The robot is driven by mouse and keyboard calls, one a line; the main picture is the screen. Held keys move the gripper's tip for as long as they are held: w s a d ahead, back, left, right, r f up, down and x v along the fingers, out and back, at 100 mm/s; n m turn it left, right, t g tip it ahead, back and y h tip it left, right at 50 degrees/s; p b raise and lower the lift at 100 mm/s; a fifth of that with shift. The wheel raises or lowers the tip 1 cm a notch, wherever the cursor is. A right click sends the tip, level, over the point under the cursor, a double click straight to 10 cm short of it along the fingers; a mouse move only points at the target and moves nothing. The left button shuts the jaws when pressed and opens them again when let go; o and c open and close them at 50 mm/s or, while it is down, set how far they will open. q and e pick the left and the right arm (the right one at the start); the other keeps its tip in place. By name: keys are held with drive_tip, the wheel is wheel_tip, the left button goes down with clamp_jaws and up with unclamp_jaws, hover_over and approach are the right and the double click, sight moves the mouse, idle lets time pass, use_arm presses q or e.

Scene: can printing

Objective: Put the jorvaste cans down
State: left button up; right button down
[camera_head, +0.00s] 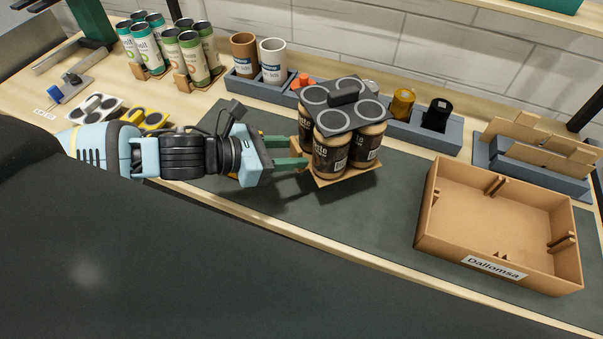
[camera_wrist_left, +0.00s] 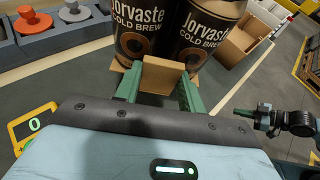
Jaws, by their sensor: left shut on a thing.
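The jorvaste cans (camera_head: 330,158) are brown with dark labels and stand grouped on a cardboard base (camera_head: 348,178), under a dark top plate (camera_head: 343,119) with pale rings and a raised grip. My left gripper (camera_head: 299,152) comes from the left and is shut on the pack's cardboard tab (camera_wrist_left: 162,76), which shows between its green fingers in the left wrist view. The pack is over the dark mat (camera_head: 265,200), with a shadow below; any gap to the mat is hard to judge. My right gripper (camera_wrist_left: 243,113) shows small in the left wrist view, its jaws unclear.
An open cardboard box (camera_head: 434,232) labelled Dallomsa stands right on the mat. Behind are grey holders with cups (camera_head: 273,60), a yellow piece (camera_head: 402,103) and a black piece (camera_head: 437,114). Green-white cans (camera_head: 194,58) stand back left. The mat between pack and box is clear.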

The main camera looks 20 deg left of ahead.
use_arm(q)
wheel_tip(320, 180, down, 3)
drive_tip(key=shift+f, duration=2.3)
drive_tip(key=o, duration=1)
drive_tip(key=shift+f, duration=0.15)
